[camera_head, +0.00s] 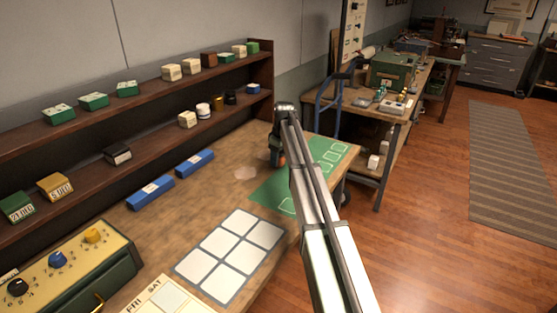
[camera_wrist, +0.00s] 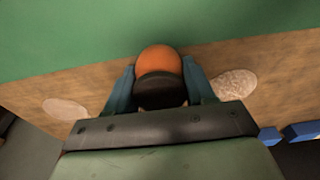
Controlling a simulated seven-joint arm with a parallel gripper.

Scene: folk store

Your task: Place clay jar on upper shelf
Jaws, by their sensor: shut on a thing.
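The clay jar is a round orange piece with a dark top. In the wrist view the clay jar (camera_wrist: 158,58) sits between the two blue fingers of my gripper (camera_wrist: 160,88), which is shut on it. In the head view my gripper (camera_head: 278,158) points down at the near-wall edge of the green mat, and only a sliver of orange jar (camera_head: 282,159) shows. I cannot tell whether the jar touches the mat. The upper shelf (camera_head: 150,97) runs along the wall at the left, with several small boxes on it.
The lower shelf (camera_head: 80,179) holds boxes and small jars. Blue boxes (camera_head: 151,193) lie on the workbench before it. The green mat (camera_head: 270,192), a white-square panel (camera_head: 229,249) and a knobbed console (camera_head: 75,262) are on the bench. The upper shelf has gaps between its boxes.

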